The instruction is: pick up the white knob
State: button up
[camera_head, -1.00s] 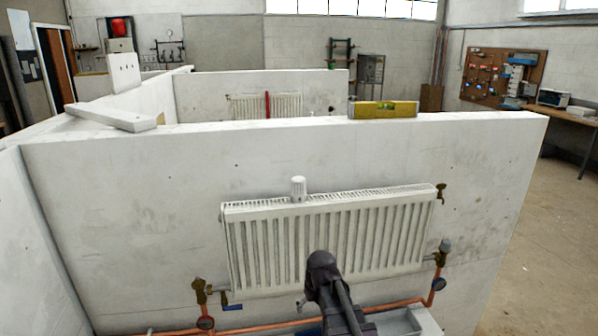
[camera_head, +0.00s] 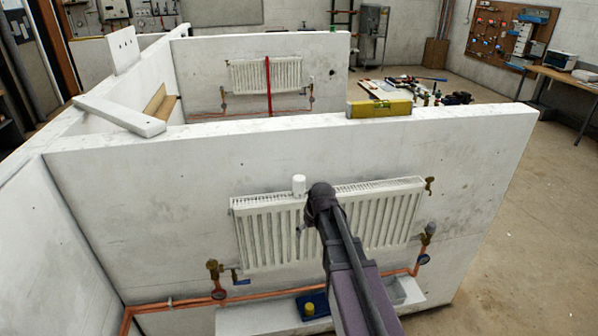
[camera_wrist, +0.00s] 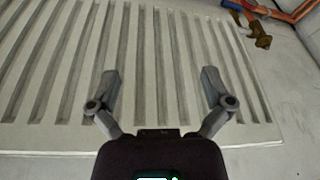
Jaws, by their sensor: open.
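The white knob (camera_head: 299,185) stands upright on the top edge of the white radiator (camera_head: 262,238), left of its middle, in the head view. My arm reaches up in front of the radiator, and its dark wrist end (camera_head: 320,200) is just right of the knob and a little lower in the picture. In the wrist view my gripper (camera_wrist: 161,82) is open and empty, its two grey fingers spread apart before the radiator's ribbed front (camera_wrist: 150,60). The knob does not show in the wrist view. My arm hides part of the radiator in the head view.
Brass valves and copper pipes (camera_head: 180,302) run beside and below the radiator. A ledge below holds a blue tray with a yellow piece (camera_head: 309,309) and a grey box (camera_head: 405,290). Space above the radiator is clear.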

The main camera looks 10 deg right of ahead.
jog(key=n+t+p, duration=0.1)
jog(key=p, duration=1.8)
send_near(303, 182)
jog(key=shift+d+f, duration=0.1)
jog(key=shift+d, duration=0.1)
jog(key=shift+f, duration=0.1)
jog(key=b+x, duration=0.8)
jog(key=shift+w+a+f, duration=0.2)
jog(key=shift+f, duration=0.05)
jog(key=shift+b+x, duration=2.35)
jog(key=shift+x, duration=0.25)
jog(key=shift+a, duration=0.25)
jog(key=shift+s, duration=0.1)
jog(key=c, duration=1.3)
